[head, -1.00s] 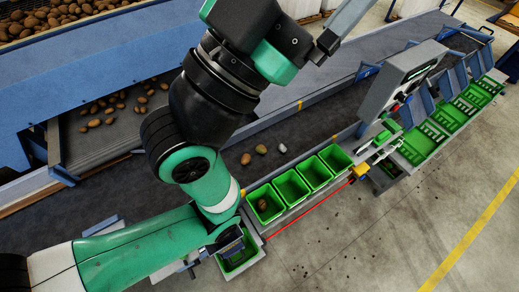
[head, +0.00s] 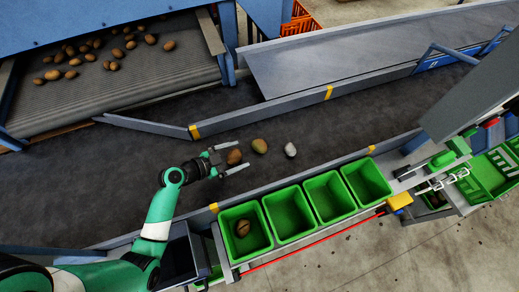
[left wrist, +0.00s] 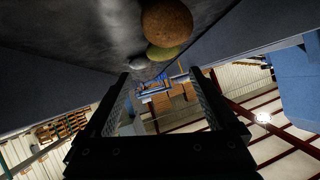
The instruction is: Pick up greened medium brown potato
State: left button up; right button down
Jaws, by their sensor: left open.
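A greenish-yellow potato (head: 259,146) lies on the dark belt in the head view, between a brown potato (head: 234,157) and a pale grey lump (head: 290,150). My left gripper (head: 242,155) is open and empty. In the head view its fingers appear on either side of the brown potato, with the greenish potato just beyond the fingertips. In the left wrist view, the brown potato (left wrist: 167,24), greenish potato (left wrist: 165,52) and pale lump (left wrist: 134,62) lie outside the gap between the fingers (left wrist: 160,75). The brown potato partly hides the greenish one there. My right gripper is not in view.
Several green bins (head: 268,203) line the belt's near side; the left one holds a brown potato (head: 243,228). A low blue-grey rail (head: 310,99) bounds the far side. More potatoes (head: 75,62) lie on the upper-left conveyor. The dark belt (head: 80,180) is clear to the left.

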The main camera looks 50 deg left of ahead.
aim_at(260, 144)
pick_arm(q)
jog(key=shift+s+a+f, duration=0.1)
jog(key=shift+s+a, duration=0.05)
jog(key=shift+a, duration=0.1)
jog(key=shift+w, duration=0.25)
jog(key=b+x, duration=0.1)
jog(key=x, duration=0.5)
jog(key=shift+w, duration=0.2)
jog(key=b+x, duration=0.1)
jog(key=x, duration=0.3)
jog(key=shift+w+d+f, duration=0.1)
jog(key=shift+w, duration=0.45)
jog(key=c, duration=1.2)
jog(key=shift+o, duration=0.2)
jog(key=shift+r, duration=0.5)
notch_tip(260, 144, up, 3)
jog(key=shift+s+f+p, duration=0.1)
jog(key=shift+p, duration=0.65)
jog(key=s+d+r+p, duration=0.4)
jog(key=s+r, duration=0.5)
jog(key=s, duration=0.4)
jog(key=shift+d+p, duration=0.35)
jog(key=shift+d, duration=0.3)
